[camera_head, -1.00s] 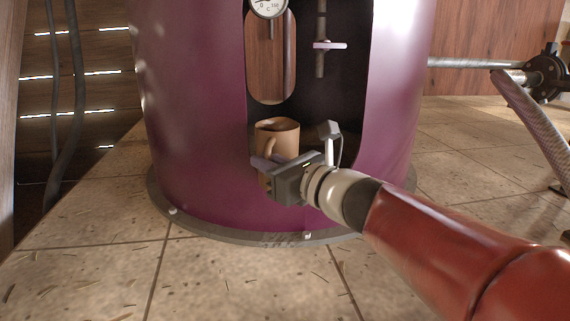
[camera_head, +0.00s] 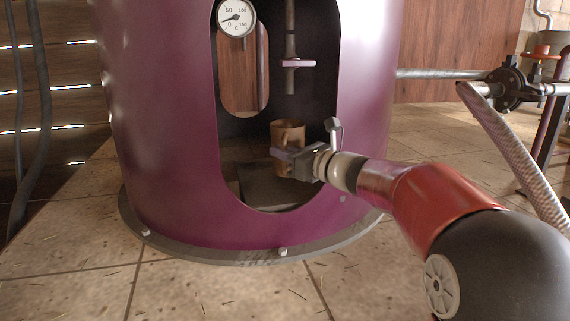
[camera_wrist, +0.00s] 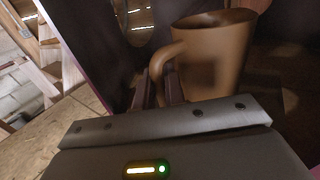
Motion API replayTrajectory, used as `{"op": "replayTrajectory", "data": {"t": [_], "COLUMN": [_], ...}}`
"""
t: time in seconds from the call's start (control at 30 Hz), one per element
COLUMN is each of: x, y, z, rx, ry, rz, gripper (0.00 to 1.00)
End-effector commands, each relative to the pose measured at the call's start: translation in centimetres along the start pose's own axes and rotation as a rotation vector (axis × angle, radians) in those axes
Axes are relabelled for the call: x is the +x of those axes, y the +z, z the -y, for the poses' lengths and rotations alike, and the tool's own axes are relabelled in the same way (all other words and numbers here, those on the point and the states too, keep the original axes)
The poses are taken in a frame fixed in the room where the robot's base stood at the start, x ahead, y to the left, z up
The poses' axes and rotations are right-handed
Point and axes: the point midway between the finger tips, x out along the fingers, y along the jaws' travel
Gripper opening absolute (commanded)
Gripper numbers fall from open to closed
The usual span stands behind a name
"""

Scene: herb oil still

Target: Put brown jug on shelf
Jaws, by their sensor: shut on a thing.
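The brown jug (camera_head: 289,135) is upright inside the opening of the purple cylinder (camera_head: 160,130). My gripper (camera_head: 283,155) reaches in from the right and is shut on the jug's handle side. In the wrist view the jug (camera_wrist: 222,55) stands just beyond the fingers (camera_wrist: 160,88), with its handle between or against them. A dark flat surface (camera_head: 272,190) lies at the bottom of the opening, below the jug. I cannot tell whether the jug touches it.
A round gauge (camera_head: 236,17) and a pipe with a pale purple valve handle (camera_head: 298,64) hang inside the opening above the jug. The cylinder's opening edges are close to my arm. A horizontal pipe with a dark flange (camera_head: 512,88) and a braided hose (camera_head: 515,150) are at right.

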Motion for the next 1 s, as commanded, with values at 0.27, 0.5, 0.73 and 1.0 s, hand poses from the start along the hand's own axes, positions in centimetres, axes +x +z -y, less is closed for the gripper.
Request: {"op": "replayTrajectory", "data": {"t": [0.27,0.5,0.73,1.0], "x": [0.2,0.1,0.1,0.1], "y": [-3.3,-3.5,-3.9,-3.9], "z": [0.6,0.6,0.6,0.6], "rx": [0.002,-0.001,0.0,0.0], "ry": [0.001,0.0,0.0,0.0], "rz": [-0.001,0.001,0.0,0.0], "gripper": [0.0,0.0,0.18,0.34]}}
